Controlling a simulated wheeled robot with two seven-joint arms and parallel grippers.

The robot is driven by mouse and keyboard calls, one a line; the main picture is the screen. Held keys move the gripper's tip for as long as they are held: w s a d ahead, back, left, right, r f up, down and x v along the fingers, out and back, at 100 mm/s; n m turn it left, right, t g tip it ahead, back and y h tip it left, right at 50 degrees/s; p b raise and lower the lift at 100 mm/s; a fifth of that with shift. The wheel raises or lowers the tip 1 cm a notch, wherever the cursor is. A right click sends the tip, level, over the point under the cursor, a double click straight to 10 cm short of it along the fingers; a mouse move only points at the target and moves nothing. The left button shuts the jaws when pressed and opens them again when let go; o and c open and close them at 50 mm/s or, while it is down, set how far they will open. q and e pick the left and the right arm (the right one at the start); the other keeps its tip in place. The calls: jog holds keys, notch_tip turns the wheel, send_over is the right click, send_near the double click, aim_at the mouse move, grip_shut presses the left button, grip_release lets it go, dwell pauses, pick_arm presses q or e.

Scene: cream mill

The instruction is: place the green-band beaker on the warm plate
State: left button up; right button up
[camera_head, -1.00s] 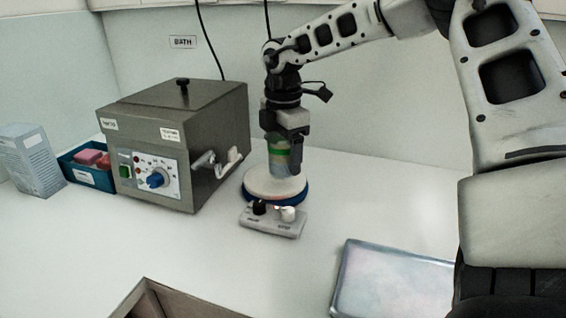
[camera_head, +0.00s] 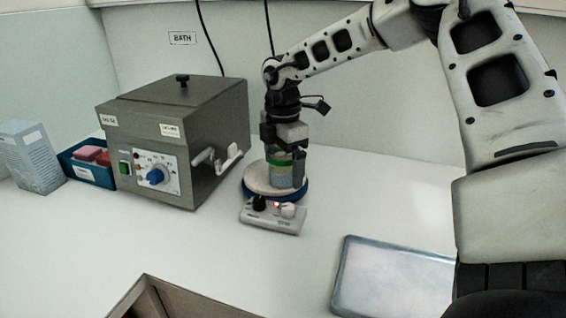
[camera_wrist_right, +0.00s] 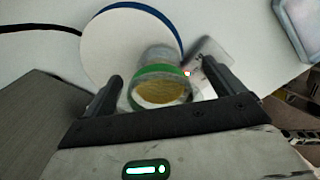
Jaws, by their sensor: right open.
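The green-band beaker (camera_head: 280,172) is clear, with a green ring and a yellowish content that shows in the right wrist view (camera_wrist_right: 160,92). It stands upright on the round warm plate (camera_head: 257,184), which has a pale top and a blue rim. The plate also shows in the right wrist view (camera_wrist_right: 112,45). My right gripper (camera_head: 284,158) is open above and around the beaker. In the right wrist view its fingers (camera_wrist_right: 165,72) stand on either side of the beaker, with gaps visible. My left gripper is out of view.
A control box (camera_head: 272,216) with two knobs and a red light sits in front of the plate. A grey bath box (camera_head: 150,130) with a protruding side handle stands left. A blue bin (camera_head: 84,170) and carton (camera_head: 35,165) are farther left. A metal tray (camera_head: 392,285) lies front right.

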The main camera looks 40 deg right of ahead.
notch_tip(320, 180, up, 12)
jog(key=shift+r+b, duration=0.15)
jog(key=shift+b, duration=0.15)
dwell(0.7)
